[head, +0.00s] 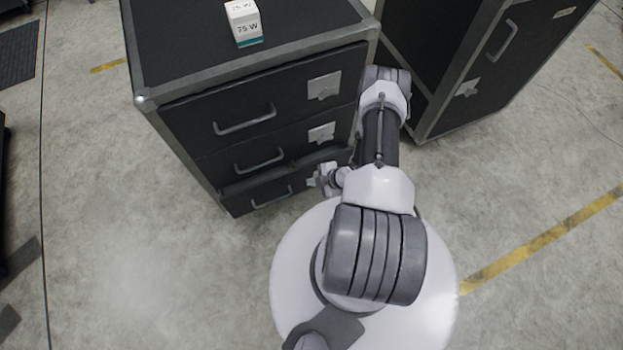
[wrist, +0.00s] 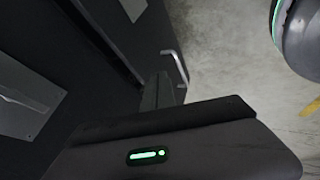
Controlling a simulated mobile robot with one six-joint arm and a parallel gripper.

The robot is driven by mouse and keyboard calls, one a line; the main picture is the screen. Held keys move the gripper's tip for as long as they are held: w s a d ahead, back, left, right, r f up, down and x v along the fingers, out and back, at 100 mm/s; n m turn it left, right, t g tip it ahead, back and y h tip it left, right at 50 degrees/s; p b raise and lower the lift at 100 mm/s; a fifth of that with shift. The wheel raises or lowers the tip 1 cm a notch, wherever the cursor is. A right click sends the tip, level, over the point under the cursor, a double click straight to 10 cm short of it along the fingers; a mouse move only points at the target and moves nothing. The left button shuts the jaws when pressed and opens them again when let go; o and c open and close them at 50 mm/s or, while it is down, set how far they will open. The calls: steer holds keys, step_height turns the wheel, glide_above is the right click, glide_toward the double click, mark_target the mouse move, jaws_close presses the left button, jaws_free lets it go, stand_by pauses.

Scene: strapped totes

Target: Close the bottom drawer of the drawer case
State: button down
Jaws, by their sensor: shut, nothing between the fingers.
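The black drawer case (head: 185,150) with grey metal edges stands left of my arm in the head view. It has three drawers with grey bar handles. The bottom drawer (head: 240,203) appears to stand out a little, with a strip of its top edge showing below the middle drawer (head: 225,160). My gripper (head: 316,181) is low at the right end of the bottom drawer's front, close to it; I cannot tell whether it touches. In the wrist view, my gripper (wrist: 163,92) is shut and empty, with a grey handle (wrist: 178,70) just beyond it.
A small white box marked "75 W" (head: 243,20) stands on the case. A second black case (head: 470,85) stands to the right, behind my arm. The concrete floor (head: 130,270) in front and to the left is clear.

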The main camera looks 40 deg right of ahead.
mark_target(294, 175)
steer(key=w+f+b, duration=0.1)
steer(key=w, duration=0.1)
steer(key=w+f+b, duration=0.1)
steer(key=w, duration=0.1)
steer(key=w+f+b, duration=0.1)
steer(key=w, duration=0.1)
steer(key=shift+w+f+b, duration=0.25)
steer(key=shift+f+b, duration=0.15)
steer(key=shift+a, duration=0.1)
